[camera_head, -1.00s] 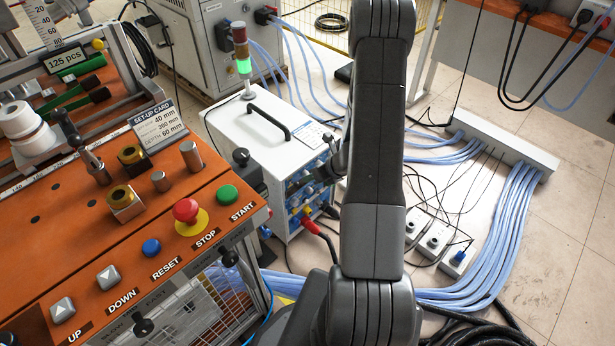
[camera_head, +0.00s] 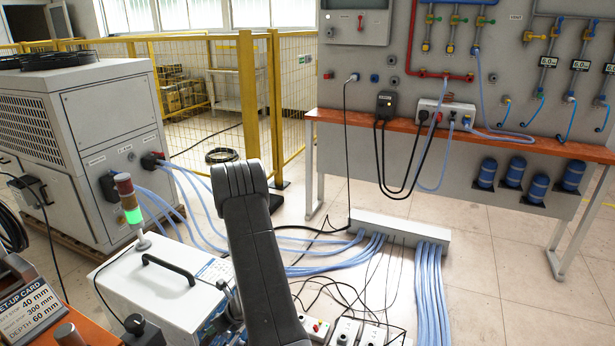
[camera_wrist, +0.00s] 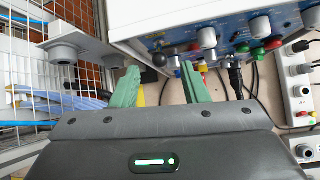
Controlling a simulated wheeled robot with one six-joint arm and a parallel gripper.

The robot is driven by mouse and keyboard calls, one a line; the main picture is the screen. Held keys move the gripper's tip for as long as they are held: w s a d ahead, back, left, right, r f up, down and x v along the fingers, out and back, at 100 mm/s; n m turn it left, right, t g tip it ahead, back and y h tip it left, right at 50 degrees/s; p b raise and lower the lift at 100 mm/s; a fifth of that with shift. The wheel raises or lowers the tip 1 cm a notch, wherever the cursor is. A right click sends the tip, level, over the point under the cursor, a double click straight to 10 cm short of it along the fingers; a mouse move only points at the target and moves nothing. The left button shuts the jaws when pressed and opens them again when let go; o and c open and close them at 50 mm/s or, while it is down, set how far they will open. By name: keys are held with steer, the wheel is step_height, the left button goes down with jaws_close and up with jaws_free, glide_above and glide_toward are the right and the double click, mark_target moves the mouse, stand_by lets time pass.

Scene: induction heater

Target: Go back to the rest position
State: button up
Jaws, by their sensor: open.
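My gripper (camera_wrist: 160,80) shows in the wrist view with its two green fingers spread apart. Nothing is between the fingertips. It points toward the connector side of a white box, a little below that box in the picture. The box's blue panel (camera_wrist: 238,42) carries several knobs and connectors. In the head view my arm stands in front of the same white box (camera_head: 150,285), and my gripper is hidden there.
A grey bracket with round fittings (camera_wrist: 85,50) and a wire mesh (camera_wrist: 22,75) lie close left of the fingers. Power strips (camera_wrist: 302,95) are at right. Light blue hoses run to a floor duct (camera_head: 400,228). Open floor (camera_head: 500,270) lies right.

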steer(key=x, duration=0.6)
steer(key=shift+a+f+b, duration=0.15)
steer(key=shift+f+b, duration=0.05)
steer(key=shift+b, duration=0.1)
steer(key=shift+r, duration=0.2)
